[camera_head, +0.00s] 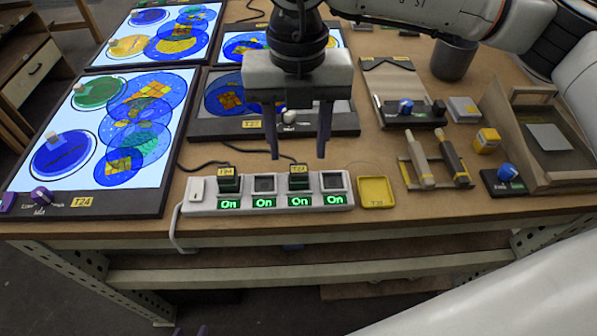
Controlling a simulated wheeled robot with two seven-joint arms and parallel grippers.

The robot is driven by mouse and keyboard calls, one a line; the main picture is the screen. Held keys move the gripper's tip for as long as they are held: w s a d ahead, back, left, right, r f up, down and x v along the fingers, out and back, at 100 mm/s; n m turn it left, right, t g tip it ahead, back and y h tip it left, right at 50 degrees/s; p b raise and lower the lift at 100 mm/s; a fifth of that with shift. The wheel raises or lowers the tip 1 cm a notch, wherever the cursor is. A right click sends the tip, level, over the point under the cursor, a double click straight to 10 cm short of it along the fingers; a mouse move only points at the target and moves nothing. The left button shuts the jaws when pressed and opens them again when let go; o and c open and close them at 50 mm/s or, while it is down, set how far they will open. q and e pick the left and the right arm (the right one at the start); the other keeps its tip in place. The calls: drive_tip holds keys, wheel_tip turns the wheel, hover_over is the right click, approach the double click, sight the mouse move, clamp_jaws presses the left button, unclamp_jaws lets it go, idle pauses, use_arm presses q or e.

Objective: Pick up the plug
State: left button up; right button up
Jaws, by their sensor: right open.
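A white power strip (195,208) lies along the table's front edge, with several sockets, each showing a green "On" sign. A dark plug (229,184) with a yellow tag sits in the leftmost socket. Another dark plug (299,183) with a yellow tag sits in the third socket. The other two sockets look empty. My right gripper (298,156) points down with its two dark fingers apart and nothing between them. In the picture its fingertips are just above the third-socket plug, apart from it. Only small tips of my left gripper (191,331) show at the bottom edge.
A yellow tray (376,192) lies right of the strip. Two pen-like tools (436,162) rest on a stand beyond it. Lit panels (97,140) fill the left and back. Black cords run behind the strip. A grey cup (453,59) stands at the back right.

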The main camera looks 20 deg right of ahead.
sight(299, 169)
wheel_tip(299, 169, down, 5)
drive_tip(key=shift+f+p, duration=0.1)
drive_tip(key=shift+p, duration=0.5)
drive_tip(key=c, duration=1.1)
